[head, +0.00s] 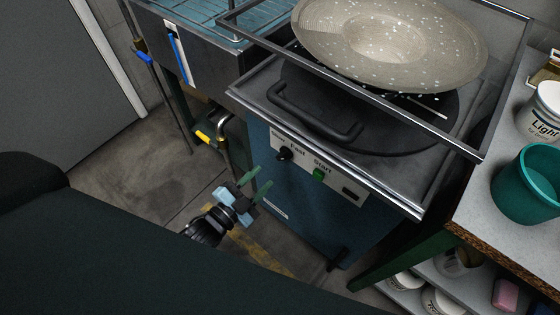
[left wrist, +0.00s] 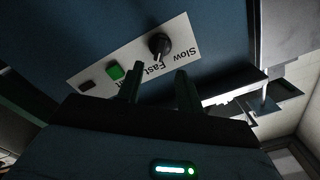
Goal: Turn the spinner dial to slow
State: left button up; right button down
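The spinner dial (head: 285,154) is a black knob on the white control panel (head: 338,180) at the front of the blue machine. Its panel reads "Fast" beside it, with the green start button (head: 319,175) further right. In the left wrist view the dial (left wrist: 159,45) shows upside down near the "Slow" and "Fast" labels; I cannot tell exactly where it points. My left gripper (head: 256,184) is open and empty, in front of and below the dial. Its two dark green fingers (left wrist: 160,88) stand apart, short of the dial. My right gripper is not in view.
A shelf with a teal bucket (head: 528,185) stands at right. Floor in front of the machine is clear.

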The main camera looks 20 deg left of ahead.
aim_at(281, 159)
pick_arm(q)
jog(key=x, duration=0.7)
jog(key=shift+w+d, duration=0.15)
jog(key=shift+w, duration=0.15)
grip_shut()
